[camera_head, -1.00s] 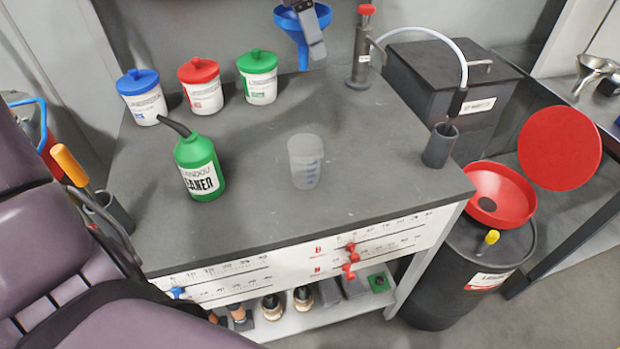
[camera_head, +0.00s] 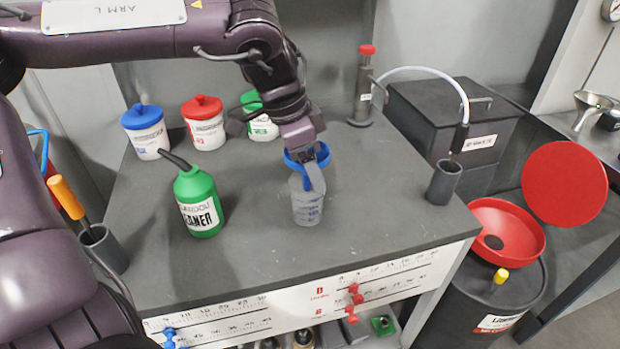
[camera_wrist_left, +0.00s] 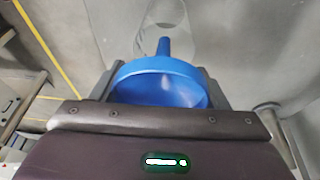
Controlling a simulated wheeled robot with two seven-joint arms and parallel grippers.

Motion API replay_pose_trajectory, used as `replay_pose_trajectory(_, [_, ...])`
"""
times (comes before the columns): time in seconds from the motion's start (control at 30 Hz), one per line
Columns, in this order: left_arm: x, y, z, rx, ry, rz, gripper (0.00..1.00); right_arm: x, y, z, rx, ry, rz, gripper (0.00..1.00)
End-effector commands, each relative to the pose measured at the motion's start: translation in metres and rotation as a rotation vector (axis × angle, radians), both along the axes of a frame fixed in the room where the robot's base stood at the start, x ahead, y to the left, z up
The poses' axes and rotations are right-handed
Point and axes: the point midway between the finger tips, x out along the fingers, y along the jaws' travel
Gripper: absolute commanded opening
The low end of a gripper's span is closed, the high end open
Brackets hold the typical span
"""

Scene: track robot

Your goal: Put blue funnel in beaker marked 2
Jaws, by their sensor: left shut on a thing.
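The blue funnel (camera_head: 291,162) is held by its rim in my left gripper (camera_head: 311,170), above the clear beaker (camera_head: 307,209) on the grey worktop. In the left wrist view the funnel (camera_wrist_left: 160,88) sits between the two fingers, its spout pointing away toward the beaker's faint round outline (camera_wrist_left: 168,30). In the head view the funnel overlaps the top of the beaker; I cannot tell whether the spout tip is inside its mouth. My right gripper is not in view.
A green cleaner bottle (camera_head: 198,205) stands left of the beaker. Jars with blue (camera_head: 147,133), red (camera_head: 205,124) and green lids (camera_head: 259,122) stand behind, the green one partly covered by my arm. A grey cup (camera_head: 444,183) is at the right edge. The front worktop is clear.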

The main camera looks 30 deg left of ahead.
Motion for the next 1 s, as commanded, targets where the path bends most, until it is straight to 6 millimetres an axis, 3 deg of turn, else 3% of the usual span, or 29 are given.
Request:
replay_pose_trajectory(0.23, [-0.001,0.0,-0.036,-0.001,0.004,0.0,0.47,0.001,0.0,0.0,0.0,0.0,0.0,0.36])
replay_pose_trajectory(0.77, [0.0,0.0,-0.043,0.0,0.002,0.001,0.47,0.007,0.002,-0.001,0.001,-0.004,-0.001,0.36])
replay_pose_trajectory(0.8, [0.0,0.0,-0.042,0.0,0.001,0.0,0.72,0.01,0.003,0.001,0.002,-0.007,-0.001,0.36])
replay_pose_trajectory(0.93, [0.0,0.0,-0.042,0.0,0.001,0.0,0.89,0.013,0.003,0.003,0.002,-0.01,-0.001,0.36])
replay_pose_trajectory(1.0, [0.0,0.0,-0.042,0.0,0.001,0.0,0.9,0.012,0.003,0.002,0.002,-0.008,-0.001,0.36])
